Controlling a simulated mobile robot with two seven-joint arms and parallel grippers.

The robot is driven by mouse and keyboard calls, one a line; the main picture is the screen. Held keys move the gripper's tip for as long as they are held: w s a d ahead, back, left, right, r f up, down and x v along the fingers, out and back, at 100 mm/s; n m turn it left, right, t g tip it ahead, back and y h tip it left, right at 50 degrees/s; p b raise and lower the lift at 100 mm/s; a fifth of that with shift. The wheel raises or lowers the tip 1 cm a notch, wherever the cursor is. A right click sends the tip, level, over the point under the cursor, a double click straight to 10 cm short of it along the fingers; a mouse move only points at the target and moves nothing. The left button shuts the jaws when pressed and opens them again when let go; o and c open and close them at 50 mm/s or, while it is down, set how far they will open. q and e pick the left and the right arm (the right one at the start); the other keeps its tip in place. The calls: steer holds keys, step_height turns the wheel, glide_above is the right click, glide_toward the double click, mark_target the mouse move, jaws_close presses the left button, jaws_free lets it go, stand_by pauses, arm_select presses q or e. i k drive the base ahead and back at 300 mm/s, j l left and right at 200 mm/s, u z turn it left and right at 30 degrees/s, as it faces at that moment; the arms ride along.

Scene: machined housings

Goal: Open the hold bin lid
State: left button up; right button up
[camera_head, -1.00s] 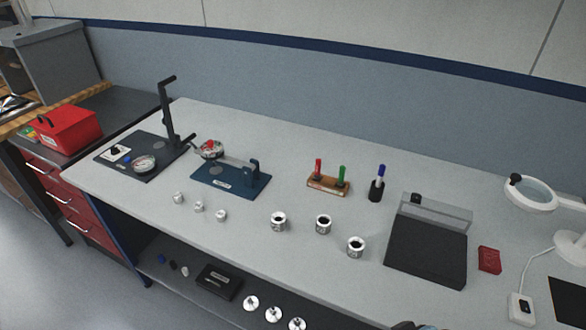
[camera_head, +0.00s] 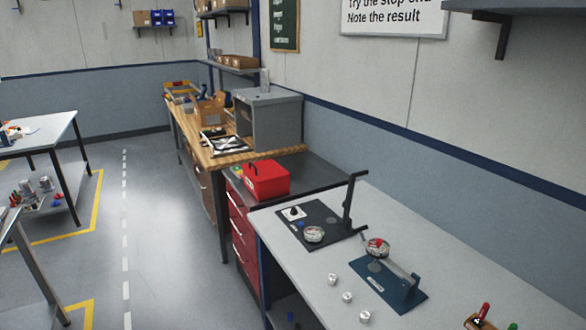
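A red box (camera_head: 266,182) with a dark handle on its lid sits on the dark top of the red drawer cabinet, left of the light grey bench. Its lid looks shut. I cannot tell from a label whether it is the hold bin. Neither of my grippers is in view.
The grey bench (camera_head: 385,235) carries a black gauge stand (camera_head: 318,225), a blue gauge fixture (camera_head: 388,284) and several small metal parts (camera_head: 347,298). Behind the red box stand a grey cabinet (camera_head: 270,120) and a wooden bench.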

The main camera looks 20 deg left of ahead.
mark_target(266, 170)
steer(key=i+j+u, duration=0.35)
steer(key=i+j, duration=0.25)
steer(key=j, duration=0.3)
steer(key=i+j+u, duration=0.3)
steer(key=i+j, duration=0.4)
